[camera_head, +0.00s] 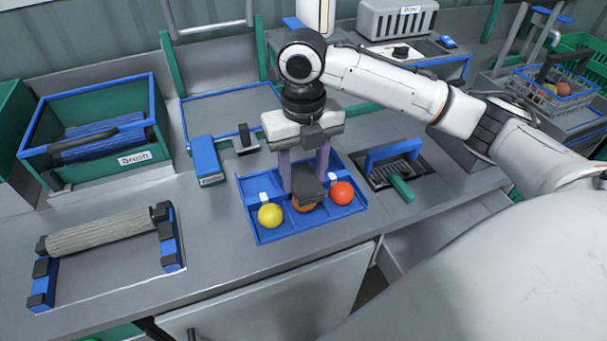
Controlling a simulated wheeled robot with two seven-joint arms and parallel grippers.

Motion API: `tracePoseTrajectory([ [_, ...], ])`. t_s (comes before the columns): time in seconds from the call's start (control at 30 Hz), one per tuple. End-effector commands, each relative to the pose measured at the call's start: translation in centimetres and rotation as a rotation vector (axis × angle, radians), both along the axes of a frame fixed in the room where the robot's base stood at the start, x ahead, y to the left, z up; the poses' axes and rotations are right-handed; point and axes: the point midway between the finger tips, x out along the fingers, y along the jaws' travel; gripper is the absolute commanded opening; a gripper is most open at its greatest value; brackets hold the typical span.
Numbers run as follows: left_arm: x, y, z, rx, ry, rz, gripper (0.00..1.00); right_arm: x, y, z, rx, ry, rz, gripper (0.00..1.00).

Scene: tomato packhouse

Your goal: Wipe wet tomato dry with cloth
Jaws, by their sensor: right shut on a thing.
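A blue tray (262,233) on the counter holds a yellow tomato (270,216), an orange tomato (303,205) in the middle and a red tomato (342,193) at the right. My right gripper (307,176) points down over the tray, shut on a dark grey folded piece (308,189), which looks like the cloth. The cloth covers the upper part of the orange tomato in this view; I cannot tell whether they touch. No wetness can be made out on the tomatoes. My left gripper is out of view.
A blue block (207,160) stands left of the tray. A roller (100,233) on blue stands and a green bin labelled Brush (148,158) are at the left. The counter before the tray is clear.

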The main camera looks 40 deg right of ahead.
Motion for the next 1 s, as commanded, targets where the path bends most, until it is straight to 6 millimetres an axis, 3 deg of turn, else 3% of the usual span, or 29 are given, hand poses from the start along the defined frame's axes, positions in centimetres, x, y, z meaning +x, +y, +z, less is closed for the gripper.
tracePoseTrajectory([
  [0.53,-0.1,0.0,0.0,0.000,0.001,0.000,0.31,0.1,0.1,4.6,0.002,-0.007,0.000,0.27],
  [1.0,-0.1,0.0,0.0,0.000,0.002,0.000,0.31,0.1,0.0,5.2,0.001,-0.004,0.000,0.27],
])
